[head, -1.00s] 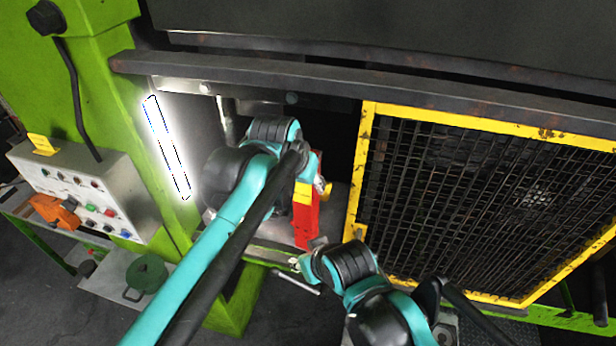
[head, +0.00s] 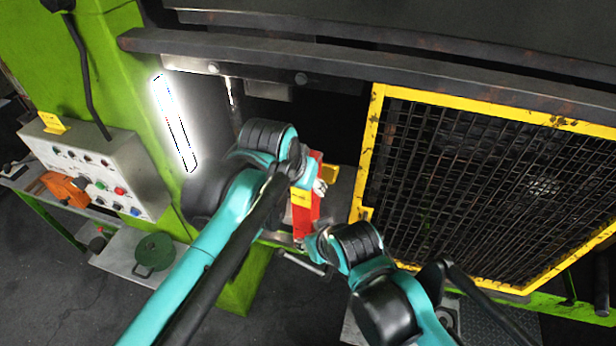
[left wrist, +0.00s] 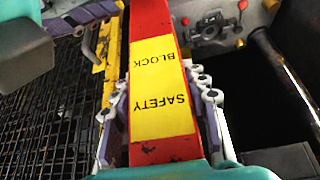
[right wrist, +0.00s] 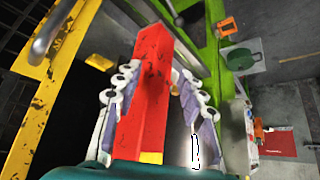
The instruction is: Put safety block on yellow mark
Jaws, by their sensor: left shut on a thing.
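The safety block (head: 306,205) is a red bar with a yellow label band, held roughly upright in front of the press opening. My left gripper (head: 303,178) is shut on it at the label; in the left wrist view the fingers touch both sides of the block (left wrist: 162,85). My right gripper (head: 312,238) is at the block's lower part. In the right wrist view its open fingers stand either side of the red block (right wrist: 150,80), with gaps visible. A yellow patch (head: 331,174) shows just right of the block; I cannot tell whether it is the mark.
A yellow-framed mesh guard (head: 368,150) stands close on the right. A dark beam (head: 250,58) crosses above. The green press column (head: 130,90), a lit lamp strip (head: 176,125) and a control box (head: 98,165) are on the left. The press opening behind the block is dark.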

